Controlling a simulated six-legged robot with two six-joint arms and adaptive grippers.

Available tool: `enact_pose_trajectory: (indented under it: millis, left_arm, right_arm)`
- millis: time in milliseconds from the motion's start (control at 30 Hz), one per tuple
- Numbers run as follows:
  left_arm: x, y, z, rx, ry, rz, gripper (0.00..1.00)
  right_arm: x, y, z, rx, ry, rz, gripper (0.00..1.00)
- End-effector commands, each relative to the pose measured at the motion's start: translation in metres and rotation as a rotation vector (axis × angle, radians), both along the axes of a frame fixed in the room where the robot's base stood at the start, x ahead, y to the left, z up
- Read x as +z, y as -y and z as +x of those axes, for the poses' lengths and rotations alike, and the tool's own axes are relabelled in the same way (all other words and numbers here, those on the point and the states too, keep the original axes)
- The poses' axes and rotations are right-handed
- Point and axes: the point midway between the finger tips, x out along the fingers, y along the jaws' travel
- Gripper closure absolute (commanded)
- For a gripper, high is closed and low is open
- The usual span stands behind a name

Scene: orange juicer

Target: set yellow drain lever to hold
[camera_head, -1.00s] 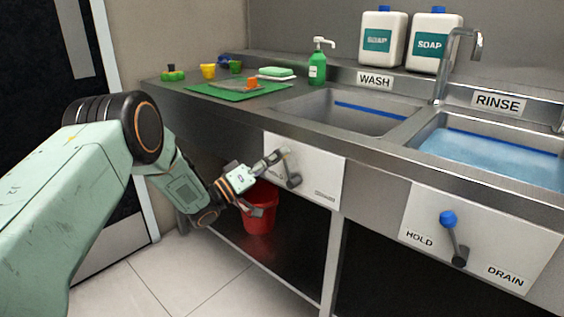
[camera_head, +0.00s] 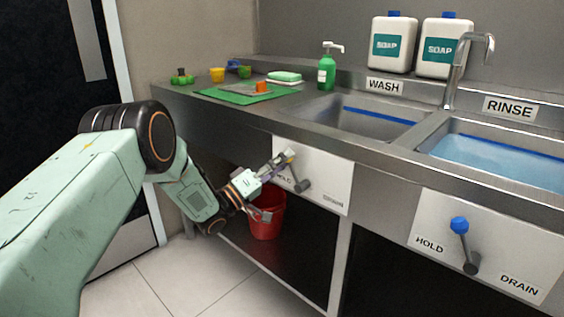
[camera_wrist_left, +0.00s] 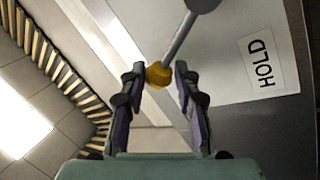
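The yellow drain lever has its yellow knob (camera_head: 290,153) up and left of its dark pivot (camera_head: 303,186), on a white panel (camera_head: 325,176) under the WASH basin. The knob (camera_wrist_left: 159,75) also shows in the left wrist view, with a grey rod running up to the pivot. My left gripper (camera_head: 281,161) is at the knob. In the left wrist view its two fingers (camera_wrist_left: 158,82) are apart, one on each side of the knob, with narrow gaps showing. The HOLD label (camera_wrist_left: 264,63) is right of the lever there. My right gripper is out of view.
A blue-knobbed lever (camera_head: 459,225) is on the RINSE panel to the right. A red bucket (camera_head: 267,222) stands under the counter behind my gripper. A green mat (camera_head: 235,96), a soap dispenser (camera_head: 327,70) and soap jugs (camera_head: 393,45) are on the counter.

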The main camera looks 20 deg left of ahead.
Motion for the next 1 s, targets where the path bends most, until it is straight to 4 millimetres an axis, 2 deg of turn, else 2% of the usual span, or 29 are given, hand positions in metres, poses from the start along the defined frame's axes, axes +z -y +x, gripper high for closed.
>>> enact_pose_trajectory:
  millis: [200, 567, 667, 1000]
  left_arm:
    - [0.0, 0.0, 0.0, 0.0, 0.001, 0.001, 0.5]
    - [-0.002, -0.004, -0.005, 0.002, 0.001, 0.001, 0.5]
    - [-0.007, -0.012, -0.015, 0.004, 0.0, 0.0, 0.5]
    - [-0.033, -0.046, -0.069, 0.004, 0.0, 0.0, 0.5]
  right_arm:
    - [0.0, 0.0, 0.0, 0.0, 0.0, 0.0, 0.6]
    - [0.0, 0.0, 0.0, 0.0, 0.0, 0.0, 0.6]
    - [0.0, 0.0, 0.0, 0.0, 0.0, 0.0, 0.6]
    - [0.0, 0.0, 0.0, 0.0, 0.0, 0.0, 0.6]
